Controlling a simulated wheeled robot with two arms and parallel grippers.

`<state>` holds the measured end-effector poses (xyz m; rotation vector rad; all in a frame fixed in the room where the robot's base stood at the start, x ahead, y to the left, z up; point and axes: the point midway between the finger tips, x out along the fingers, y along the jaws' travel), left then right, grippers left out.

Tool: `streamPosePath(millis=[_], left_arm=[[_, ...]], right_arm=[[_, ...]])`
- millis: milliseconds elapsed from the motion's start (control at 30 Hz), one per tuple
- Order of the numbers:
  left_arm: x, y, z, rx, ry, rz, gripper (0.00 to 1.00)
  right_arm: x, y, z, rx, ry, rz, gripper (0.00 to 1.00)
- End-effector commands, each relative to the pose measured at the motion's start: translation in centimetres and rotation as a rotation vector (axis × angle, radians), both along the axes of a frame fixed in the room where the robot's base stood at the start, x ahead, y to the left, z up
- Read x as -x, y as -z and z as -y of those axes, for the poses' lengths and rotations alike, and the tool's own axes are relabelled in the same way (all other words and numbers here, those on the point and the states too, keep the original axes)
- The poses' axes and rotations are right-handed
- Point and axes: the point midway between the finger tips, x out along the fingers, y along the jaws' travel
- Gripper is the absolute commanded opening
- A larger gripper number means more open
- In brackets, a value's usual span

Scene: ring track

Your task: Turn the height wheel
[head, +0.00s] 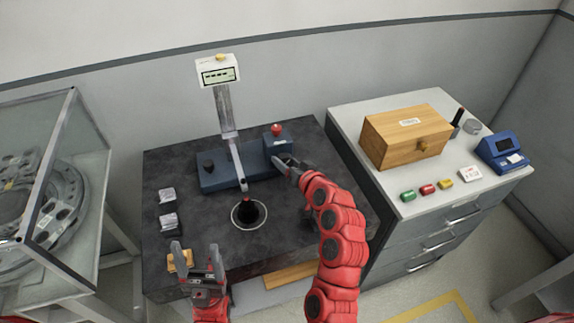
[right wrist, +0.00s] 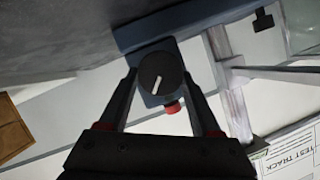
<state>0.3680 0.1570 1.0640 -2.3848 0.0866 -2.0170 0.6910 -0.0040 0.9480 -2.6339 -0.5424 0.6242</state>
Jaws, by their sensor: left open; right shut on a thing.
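A blue measuring stand (head: 225,180) with a grey column and a display (head: 219,74) stands on the dark table. On its right end is a blue block (head: 278,140) with a red button (head: 276,128). In the right wrist view a round black wheel (right wrist: 155,72) with a white mark sits on the block's face, between my right gripper's fingers. My right gripper (head: 284,162) is shut on this wheel; the exact finger contact is hard to see. My left gripper (head: 196,248) is open and empty near the table's front edge, beside a small yellow-orange block (head: 180,261).
A black piece in a pale ring (head: 248,213) lies in front of the stand. A glass case (head: 50,180) stands left; a cabinet with a wooden box (head: 405,140) stands right.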

Motion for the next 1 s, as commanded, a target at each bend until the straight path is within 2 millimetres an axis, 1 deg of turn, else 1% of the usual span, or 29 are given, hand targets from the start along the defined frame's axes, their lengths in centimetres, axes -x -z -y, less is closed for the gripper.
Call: streamPosePath(millis=[267,300,433,467,800,867,1000], left_arm=[[0.0,0.0,0.0,0.000,0.000,0.000,0.69],[0.0,0.0,0.0,0.000,0.000,0.000,0.69],[0.0,0.0,0.0,0.000,0.000,0.000,0.69],[0.0,0.0,0.0,0.000,0.000,0.000,0.69],[0.0,0.1,0.0,0.000,0.000,0.000,0.69],[0.0,0.2,0.0,0.000,0.000,0.000,0.69],[0.0,0.7,0.0,0.000,0.000,0.000,0.69]], right_arm=[[0.0,0.0,0.0,0.000,0.000,-0.001,0.10],[0.0,0.0,0.0,0.000,0.000,-0.001,0.69],[0.0,0.0,0.0,0.000,0.000,-0.001,0.92],[0.0,0.0,0.0,0.000,0.000,-0.001,0.95],[0.2,0.0,0.1,0.000,0.000,-0.001,0.95],[0.5,-0.1,0.2,0.001,-0.001,-0.002,0.95],[1.7,-0.7,1.0,-0.001,0.002,0.005,0.95]])
